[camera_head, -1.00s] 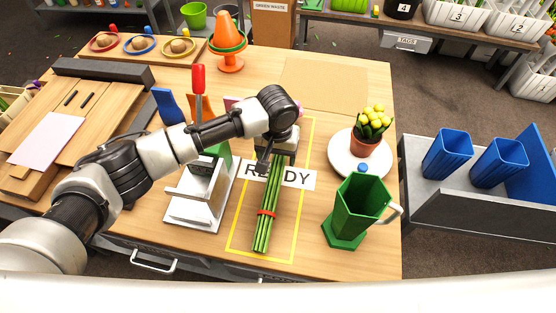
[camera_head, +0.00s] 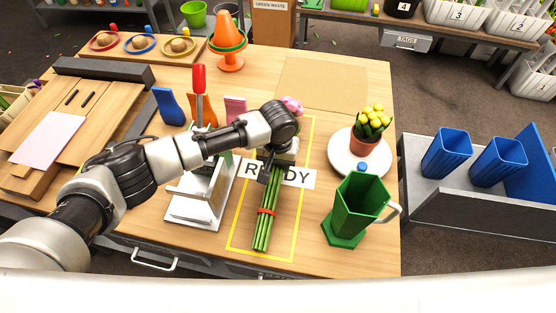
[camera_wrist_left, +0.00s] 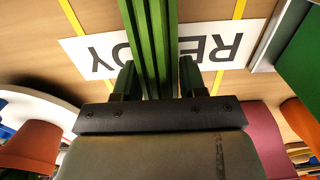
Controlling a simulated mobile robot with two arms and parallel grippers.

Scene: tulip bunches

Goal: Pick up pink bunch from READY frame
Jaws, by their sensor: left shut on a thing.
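The pink bunch shows as green stems (camera_head: 267,218) with a red band in the head view. They lie inside the yellow READY frame (camera_head: 232,240), across the READY label (camera_head: 300,178). Some pink blossom (camera_head: 292,105) shows just beyond my wrist; most of the heads are hidden. My left gripper (camera_head: 268,174) is over the upper stems, shut on them. In the left wrist view the stems (camera_wrist_left: 153,45) run between the two fingers of the left gripper (camera_wrist_left: 155,80). I cannot tell whether the stems are clear of the table. My right gripper is not in view.
A white and grey stand with a red handle (camera_head: 198,80) is just left of the frame. A green pitcher (camera_head: 352,210) and a potted yellow plant (camera_head: 371,140) on a white plate (camera_head: 345,165) stand to the right. A brown mat (camera_head: 325,84) lies behind.

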